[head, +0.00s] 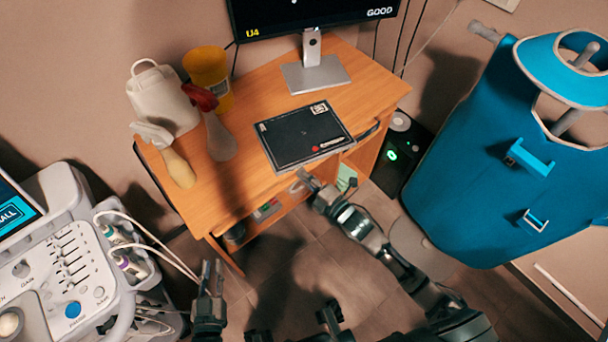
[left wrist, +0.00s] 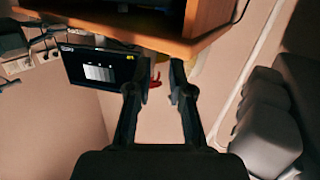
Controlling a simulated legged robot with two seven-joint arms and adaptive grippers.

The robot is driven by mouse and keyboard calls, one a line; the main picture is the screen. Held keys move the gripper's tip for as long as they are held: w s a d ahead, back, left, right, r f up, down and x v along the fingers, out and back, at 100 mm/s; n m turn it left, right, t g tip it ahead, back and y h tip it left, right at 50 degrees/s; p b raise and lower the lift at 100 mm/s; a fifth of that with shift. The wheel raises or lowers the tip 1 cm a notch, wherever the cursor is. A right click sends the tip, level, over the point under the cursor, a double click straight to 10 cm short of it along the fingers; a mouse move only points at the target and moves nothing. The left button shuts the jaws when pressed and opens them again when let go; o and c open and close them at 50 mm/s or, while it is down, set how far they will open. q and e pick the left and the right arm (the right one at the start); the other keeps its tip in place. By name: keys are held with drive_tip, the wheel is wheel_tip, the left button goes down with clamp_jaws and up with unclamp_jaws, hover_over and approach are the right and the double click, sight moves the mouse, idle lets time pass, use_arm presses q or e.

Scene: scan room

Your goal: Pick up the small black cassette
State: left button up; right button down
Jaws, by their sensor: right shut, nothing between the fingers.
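The black cassette (head: 302,138) lies flat on the wooden desk near its front edge. It has a white label at its far corner and a small red and white mark near its right side. My right gripper (head: 308,182) is shut and empty, just in front of the desk edge, below the cassette and apart from it. My left gripper (head: 210,272) is low at the left, in front of the desk, with its fingers apart and empty. Its open fingers also show in the left wrist view (left wrist: 159,80).
On the desk (head: 250,195) stand a monitor (head: 312,45), a yellow tub (head: 208,70), a white jug (head: 160,100) and two spray bottles (head: 218,135). An ultrasound machine (head: 75,265) stands left. A blue apron (head: 490,160) hangs right. A black box (head: 397,158) is beside the desk.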

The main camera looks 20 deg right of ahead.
drive_tip(key=shift+w+d+r+p, duration=0.2)
drive_tip(key=shift+w+p, duration=0.15)
drive_tip(key=shift+w, duration=0.35)
use_arm(q)
drive_tip(key=shift+s+a+f+g+y, duration=0.2)
drive_tip(key=shift+s+f+g, duration=0.1)
drive_tip(key=shift+f+g, duration=0.2)
drive_tip(key=shift+s+a+f+g+y, duration=0.15)
drive_tip(key=shift+s+f+g, duration=0.1)
drive_tip(key=shift+f+g, duration=0.2)
use_arm(e)
drive_tip(key=shift+w+d, duration=0.2)
